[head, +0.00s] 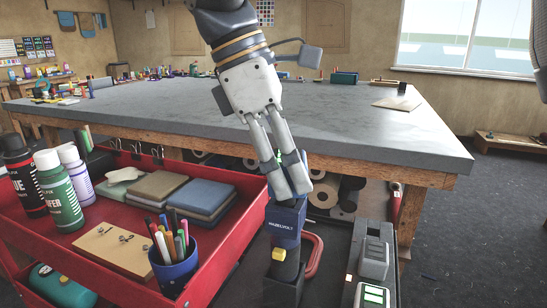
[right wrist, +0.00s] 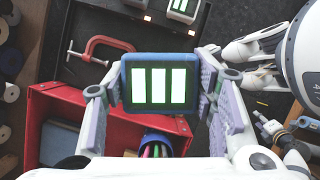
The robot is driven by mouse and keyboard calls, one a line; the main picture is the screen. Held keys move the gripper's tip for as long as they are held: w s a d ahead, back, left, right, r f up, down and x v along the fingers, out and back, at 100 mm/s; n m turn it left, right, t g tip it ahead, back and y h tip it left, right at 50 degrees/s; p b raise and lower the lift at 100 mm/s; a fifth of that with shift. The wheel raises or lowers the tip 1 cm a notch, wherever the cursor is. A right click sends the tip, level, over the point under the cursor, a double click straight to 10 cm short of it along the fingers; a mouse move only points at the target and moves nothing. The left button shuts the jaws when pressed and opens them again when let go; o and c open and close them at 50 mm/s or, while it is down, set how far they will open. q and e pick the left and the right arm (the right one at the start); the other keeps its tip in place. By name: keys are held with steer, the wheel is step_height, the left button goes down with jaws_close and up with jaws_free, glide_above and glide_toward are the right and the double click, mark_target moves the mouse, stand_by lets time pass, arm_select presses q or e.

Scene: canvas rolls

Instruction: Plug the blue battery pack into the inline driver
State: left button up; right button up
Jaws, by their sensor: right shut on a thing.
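The blue battery pack (right wrist: 158,60), a grey face with a blue rim and three lit bars, is between the fingers of my right gripper (right wrist: 159,88). In the head view my right gripper (head: 287,188) points down, shut on the pack, whose blue sides (head: 291,157) show partly behind the fingers. Directly below is the inline driver (head: 285,222), upright, navy with a lettered top block, a black neck and a yellow switch. The fingers hide the joint, so I cannot tell whether pack and driver are fully joined. My left gripper is not clearly seen.
A red cart (head: 228,234) holds bottles, folded cloths and a pen cup (head: 174,266). A red clamp (head: 313,257) lies beside the driver. Grey units with a lit display (head: 374,251) stand to its right. The grey worktable (head: 370,125) is behind, mostly clear in front.

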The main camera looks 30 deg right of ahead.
steer(key=shift+f, duration=1.1)
steer(key=o, duration=1.2)
steer(key=shift+o, duration=0.2)
steer(key=v, duration=1.2)
